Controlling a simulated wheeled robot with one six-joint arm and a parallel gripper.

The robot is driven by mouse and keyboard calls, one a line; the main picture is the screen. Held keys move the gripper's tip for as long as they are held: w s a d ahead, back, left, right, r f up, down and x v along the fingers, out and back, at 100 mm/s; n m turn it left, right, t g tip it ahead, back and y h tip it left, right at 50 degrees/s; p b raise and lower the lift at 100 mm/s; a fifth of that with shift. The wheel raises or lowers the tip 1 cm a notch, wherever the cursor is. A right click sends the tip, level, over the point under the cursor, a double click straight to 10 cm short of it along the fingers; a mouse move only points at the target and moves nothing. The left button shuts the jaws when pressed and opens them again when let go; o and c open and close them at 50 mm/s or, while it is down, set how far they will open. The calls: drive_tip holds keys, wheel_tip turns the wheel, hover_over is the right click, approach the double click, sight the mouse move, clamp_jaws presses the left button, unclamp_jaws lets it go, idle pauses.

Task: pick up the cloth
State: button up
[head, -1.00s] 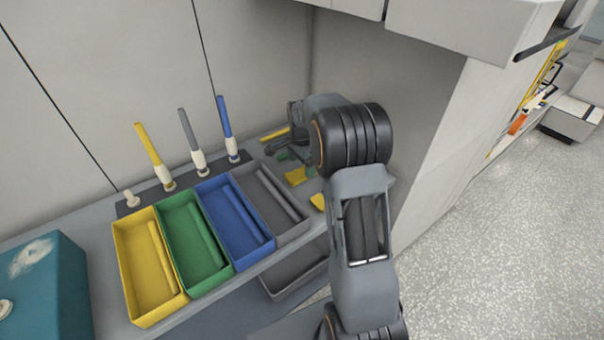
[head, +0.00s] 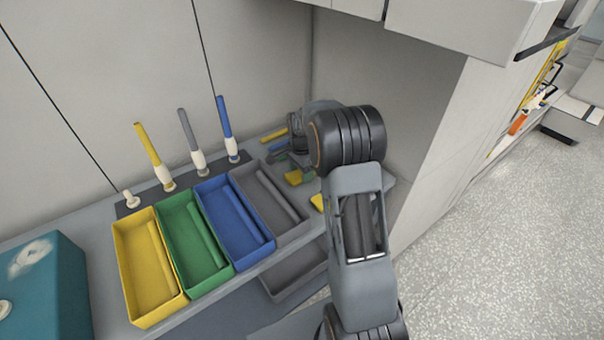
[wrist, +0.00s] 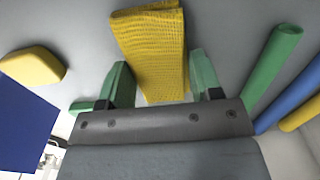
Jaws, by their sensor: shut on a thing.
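The yellow cloth (wrist: 160,45) is a folded, ribbed piece in the wrist view. Its near end lies between the two green fingers of my gripper (wrist: 163,85), which are shut on it. The rest of the cloth extends beyond the fingertips. In the head view a yellow patch that appears to be the cloth (head: 293,178) shows just left of my arm. My arm hides much of that spot, and the fingers are hard to make out there. I cannot tell whether the cloth is clear of the surface.
Yellow (head: 150,322), green (head: 205,290), blue (head: 240,265) and grey (head: 295,234) trays stand left of my arm. Upright yellow, grey and blue rods stand behind them. A yellow block (wrist: 32,65) and loose green (wrist: 270,72), blue (wrist: 290,103) and yellow (wrist: 302,112) rods flank the cloth.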

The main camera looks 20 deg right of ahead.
drive_tip(key=shift+c, duration=0.9)
drive_tip(key=shift+r, duration=0.1)
drive_tip(key=shift+r, duration=0.7)
drive_tip(key=s+a+r, duration=0.8)
drive_tip(key=s+r, duration=0.3)
drive_tip(key=shift+a+r, duration=0.2)
drive_tip(key=shift+a, duration=0.05)
drive_tip(key=shift+s, duration=0.1)
